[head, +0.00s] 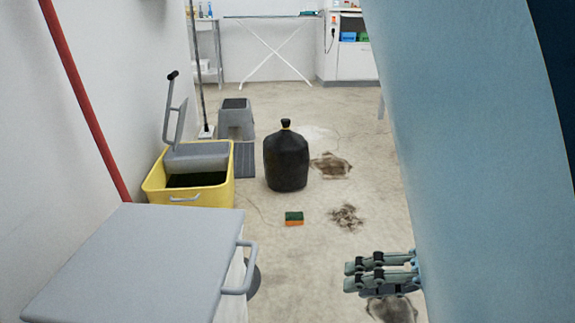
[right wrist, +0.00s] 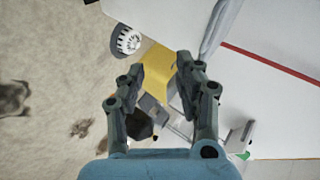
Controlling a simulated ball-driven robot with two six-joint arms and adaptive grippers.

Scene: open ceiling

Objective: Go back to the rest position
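My right gripper (head: 348,277) shows at the lower right of the head view, its dark jointed fingers pointing left above the concrete floor. In the right wrist view the right gripper (right wrist: 160,65) has its two fingers apart, with nothing held between them. The floor and parts of the yellow bucket show beyond the gap. My left gripper is not in view. A large light blue link of my own arm fills the right side of the head view and hides what is behind it.
A grey-lidded cart (head: 130,262) stands close at front left. Behind it are a yellow mop bucket (head: 215,191), a grey step stool (head: 236,122) and a black bag (head: 286,163). A sponge (head: 294,218) and dirt patches (head: 346,217) lie on open floor.

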